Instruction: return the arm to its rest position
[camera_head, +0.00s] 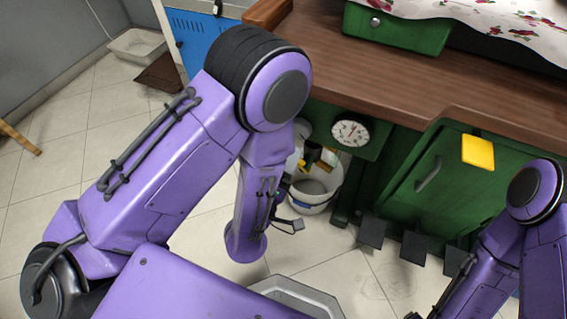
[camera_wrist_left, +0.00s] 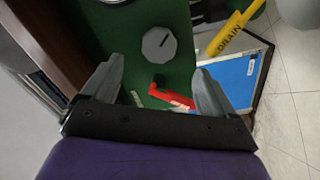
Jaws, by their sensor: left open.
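My left arm (camera_head: 180,165) comes in from the left in the head view, bends at a raised elbow and hangs down in front of the wooden counter. Its forearm (camera_head: 258,190) points at the floor, and the fingers cannot be made out there. In the left wrist view my left gripper (camera_wrist_left: 157,72) has its two grey fingers spread wide, with nothing held between them. Beyond them is a green panel with a red handle (camera_wrist_left: 170,97) and a grey knob (camera_wrist_left: 158,44). My right arm (camera_head: 490,250) shows at the lower right, its gripper out of view.
The wooden counter (camera_head: 370,80) tops a green machine front with a dial gauge (camera_head: 350,133). A white bucket (camera_head: 318,192) stands on the floor close behind the left forearm. A yellow handle marked DRAIN (camera_wrist_left: 228,35) juts out near a blue panel (camera_wrist_left: 238,78).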

